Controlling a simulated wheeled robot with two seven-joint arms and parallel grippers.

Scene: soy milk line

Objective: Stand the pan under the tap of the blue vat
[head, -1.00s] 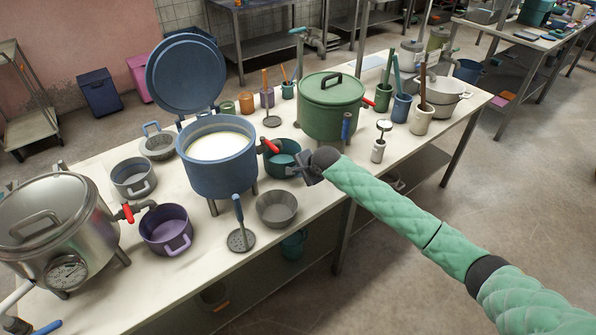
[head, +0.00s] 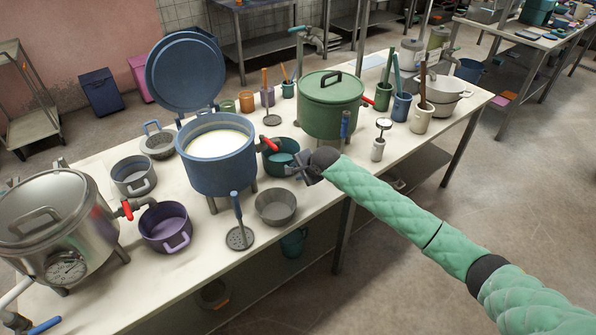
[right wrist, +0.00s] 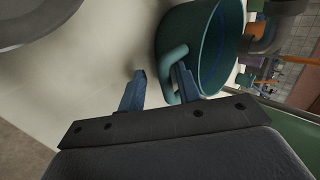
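The blue vat (head: 217,165) stands left of centre in the head view, its lid up and pale milk inside. Its tap (head: 268,147) with a red lever points right. A teal pan (head: 283,171) sits on the table by the tap, partly behind the tap in this view; I cannot tell whether the spout is exactly over it. My right gripper (head: 303,171) is at the pan's right side. In the right wrist view its fingers (right wrist: 158,92) are apart, with the teal pan's handle (right wrist: 170,72) between them, nearer the right finger. My left gripper is out of view.
A grey bowl (head: 276,207) and a blue-handled masher (head: 239,236) stand in front of the vat. A purple pan (head: 165,228) is by the steel vat's (head: 55,225) tap. The green vat (head: 331,104) stands close behind my right gripper.

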